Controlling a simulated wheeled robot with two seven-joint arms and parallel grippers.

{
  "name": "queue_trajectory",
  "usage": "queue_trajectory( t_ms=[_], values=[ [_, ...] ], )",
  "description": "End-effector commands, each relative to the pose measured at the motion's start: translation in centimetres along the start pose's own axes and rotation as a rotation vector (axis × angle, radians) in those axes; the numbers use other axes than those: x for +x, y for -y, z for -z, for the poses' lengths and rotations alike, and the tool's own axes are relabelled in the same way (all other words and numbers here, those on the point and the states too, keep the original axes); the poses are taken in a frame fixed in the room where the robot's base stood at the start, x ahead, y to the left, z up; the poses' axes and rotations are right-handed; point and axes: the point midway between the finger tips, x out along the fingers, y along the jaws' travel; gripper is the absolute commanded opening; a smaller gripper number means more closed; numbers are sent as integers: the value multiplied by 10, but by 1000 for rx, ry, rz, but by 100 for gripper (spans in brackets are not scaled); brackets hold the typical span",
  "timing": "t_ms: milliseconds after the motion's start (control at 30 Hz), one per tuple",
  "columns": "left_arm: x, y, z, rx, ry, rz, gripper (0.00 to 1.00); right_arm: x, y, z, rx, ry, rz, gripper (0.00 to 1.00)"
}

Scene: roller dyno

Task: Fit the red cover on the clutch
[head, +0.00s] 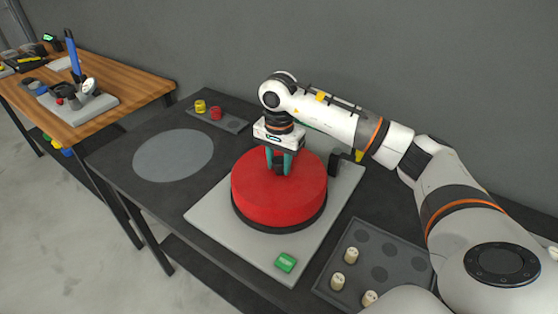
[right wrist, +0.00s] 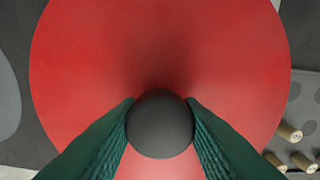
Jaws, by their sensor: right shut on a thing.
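The red cover (head: 262,198) is a wide round drum with a dark knob (right wrist: 160,124) on its top. It sits over a dark round base (head: 280,227) on the light grey plate (head: 235,245); the clutch itself is hidden under it. My right gripper (head: 279,170) points down at the cover's top. In the right wrist view its green fingers (right wrist: 160,125) close on the knob from both sides, and the red top fills most of the picture. The cover looks level. I cannot tell whether it is fully seated. My left gripper is not in view.
A grey disc mark (head: 173,155) lies on the dark table at left. A small tray with a yellow piece (head: 200,106) and a red piece (head: 215,113) is behind. A green button (head: 286,262) is in front. A tray (head: 390,245) with cream pegs is at right.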

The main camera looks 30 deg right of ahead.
Motion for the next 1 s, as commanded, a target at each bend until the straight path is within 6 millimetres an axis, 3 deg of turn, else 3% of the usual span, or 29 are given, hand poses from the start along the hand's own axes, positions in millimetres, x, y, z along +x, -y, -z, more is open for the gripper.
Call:
queue_trajectory(
  t_ms=[267, 300, 433, 633, 767, 1000],
  values=[
    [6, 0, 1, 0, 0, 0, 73, 7, 0, 0, 1, 0, -1, 0],
    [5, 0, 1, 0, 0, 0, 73, 6, 0, 0, 1, 0, -2, 38],
    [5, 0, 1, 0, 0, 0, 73, 6, 0, 0, 0, 0, -1, 59],
    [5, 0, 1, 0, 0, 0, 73, 6, 0, 0, 0, 0, 0, 59],
    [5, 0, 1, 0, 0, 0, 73, 7, 0, 0, 0, 0, 2, 77],
    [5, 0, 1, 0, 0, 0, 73, 7, 0, 0, 0, 0, 1, 77]
  ],
)
